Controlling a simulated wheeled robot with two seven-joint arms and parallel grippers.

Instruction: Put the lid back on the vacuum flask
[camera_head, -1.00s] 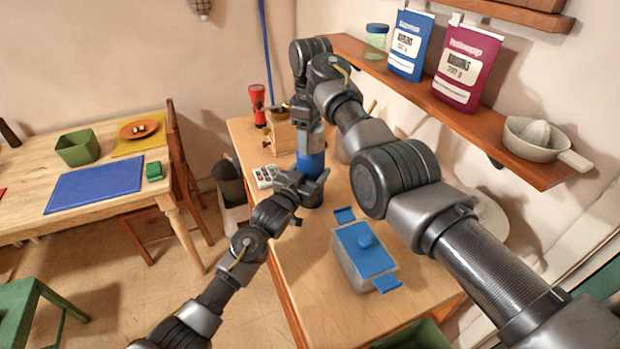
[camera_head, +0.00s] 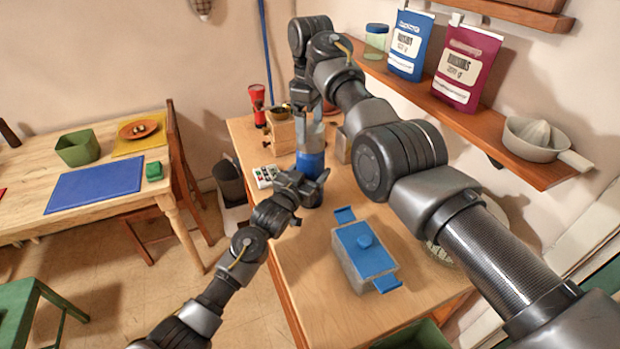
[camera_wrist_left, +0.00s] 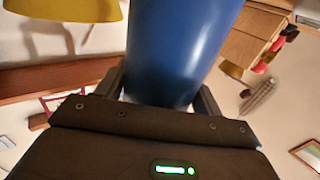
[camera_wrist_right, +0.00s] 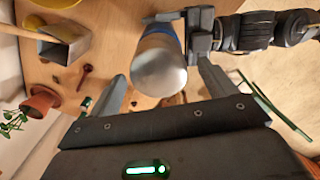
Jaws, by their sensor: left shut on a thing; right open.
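The vacuum flask (camera_head: 310,166) stands upright on the counter, with a blue body and a silvery upper part. My left gripper (camera_head: 313,184) is shut on its blue body from the side; the blue body fills the middle of the left wrist view (camera_wrist_left: 185,50). The silvery lid (camera_wrist_right: 160,75) appears to sit on top of the flask in the right wrist view, in line with the blue body; its seam is hard to make out. My right gripper (camera_head: 310,113) points down above the flask, its open fingers either side of the lid and apparently clear of it.
A wooden box-shaped grinder (camera_head: 282,135), a red torch (camera_head: 257,106) and a keypad-like item (camera_head: 265,177) stand near the flask. A grey dish with a blue lid (camera_head: 365,250) sits nearer. The shelf (camera_head: 480,125) runs along the right wall. A potted plant (camera_wrist_right: 40,101) shows in the right wrist view.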

